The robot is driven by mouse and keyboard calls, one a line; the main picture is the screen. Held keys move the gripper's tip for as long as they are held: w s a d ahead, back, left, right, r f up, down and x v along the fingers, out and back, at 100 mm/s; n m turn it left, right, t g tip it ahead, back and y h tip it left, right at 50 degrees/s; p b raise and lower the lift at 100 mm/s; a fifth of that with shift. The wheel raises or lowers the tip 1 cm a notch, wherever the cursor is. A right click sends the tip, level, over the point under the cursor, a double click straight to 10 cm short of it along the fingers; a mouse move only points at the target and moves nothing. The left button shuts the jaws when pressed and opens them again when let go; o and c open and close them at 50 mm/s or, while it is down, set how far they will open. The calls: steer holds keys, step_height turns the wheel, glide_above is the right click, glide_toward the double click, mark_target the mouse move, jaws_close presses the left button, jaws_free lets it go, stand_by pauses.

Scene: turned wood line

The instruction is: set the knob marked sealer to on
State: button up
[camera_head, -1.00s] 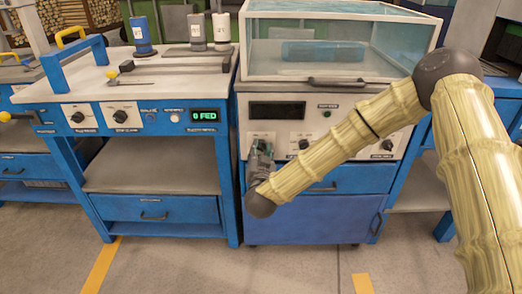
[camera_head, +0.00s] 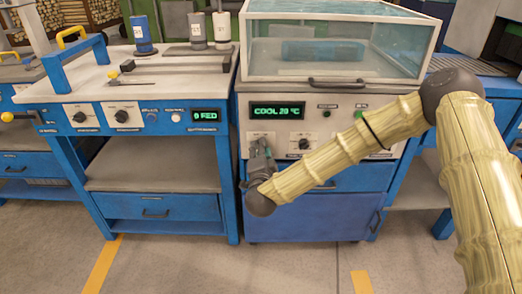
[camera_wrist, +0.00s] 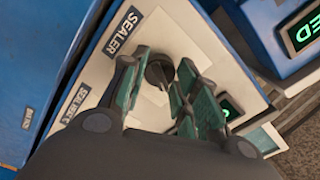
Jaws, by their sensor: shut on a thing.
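The knob marked sealer is a dark round knob (camera_wrist: 158,70) with a pale pointer line, on a cream panel in the wrist view. The printed label SEALER (camera_wrist: 122,30) is beside it. The fingers of my gripper (camera_wrist: 163,76) are around the knob, one on each side, and shut on it. In the head view my gripper (camera_head: 259,160) is at the left end of the sealer machine's front panel (camera_head: 284,136) and hides the knob. The panel's display (camera_head: 277,111) is lit green and reads COOL 29 °C.
Another knob (camera_head: 304,144) is just right of my gripper. A clear-lidded chamber (camera_head: 337,45) stands above the panel. A blue bench (camera_head: 155,205) with its own knobs and a display (camera_head: 206,115) reading 0 FED is on the left. The floor in front is clear.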

steer(key=shift+f+m, duration=0.1)
steer(key=shift+m, duration=0.4)
steer(key=o, duration=1)
steer(key=s, duration=1.2)
